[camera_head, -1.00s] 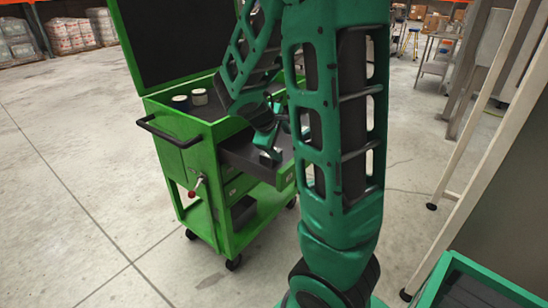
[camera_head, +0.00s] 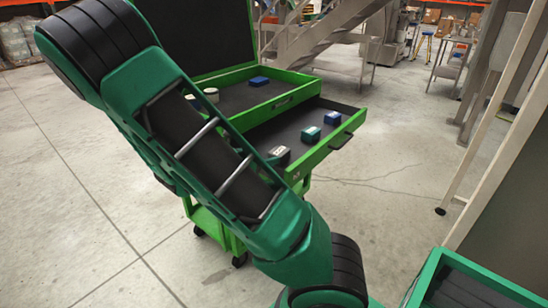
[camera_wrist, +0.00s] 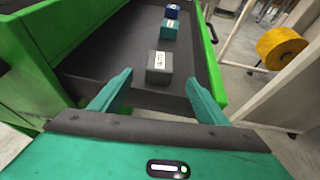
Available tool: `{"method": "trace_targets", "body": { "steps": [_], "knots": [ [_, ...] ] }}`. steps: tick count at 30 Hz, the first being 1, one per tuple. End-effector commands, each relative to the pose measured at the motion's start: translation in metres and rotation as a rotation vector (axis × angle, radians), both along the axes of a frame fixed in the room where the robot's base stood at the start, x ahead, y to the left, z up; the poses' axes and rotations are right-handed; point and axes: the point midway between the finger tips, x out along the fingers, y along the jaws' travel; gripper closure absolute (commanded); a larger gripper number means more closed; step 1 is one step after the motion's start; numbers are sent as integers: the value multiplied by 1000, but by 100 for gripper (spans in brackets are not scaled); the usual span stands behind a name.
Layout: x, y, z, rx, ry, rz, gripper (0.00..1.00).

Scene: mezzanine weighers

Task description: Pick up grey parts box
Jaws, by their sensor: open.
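The grey parts box (camera_wrist: 159,67) is a small grey block with a white label. It sits in the open drawer (camera_wrist: 121,68) of a green cart, nearest my gripper in the wrist view. It also shows in the head view (camera_head: 278,155), at the drawer's left end close to my arm. My gripper (camera_wrist: 160,92) is open, with its two teal fingers spread at the drawer's near end. The box lies ahead of the fingertips, between their lines, and nothing is held. In the head view my arm hides the gripper.
A teal box (camera_head: 311,134) and a blue box (camera_head: 332,118) stand farther along the same drawer. The cart top (camera_head: 240,98) holds another blue box (camera_head: 259,81) and round containers (camera_head: 211,95). The drawer's green side walls border the box. A yellow roll (camera_wrist: 281,48) is at right.

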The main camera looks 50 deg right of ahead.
Motion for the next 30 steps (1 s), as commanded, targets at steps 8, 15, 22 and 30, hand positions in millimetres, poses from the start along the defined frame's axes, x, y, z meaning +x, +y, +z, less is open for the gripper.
{"method": "trace_targets", "body": {
  "steps": [8, 15, 22, 30],
  "knots": [
    [4, -35, -13, -8, 12, -2, 31],
    [7, -52, -20, -7, 9, 0, 31],
    [13, -77, -29, -7, 10, -3, 31],
    [17, -99, -38, -4, 8, -1, 31]
  ]
}}
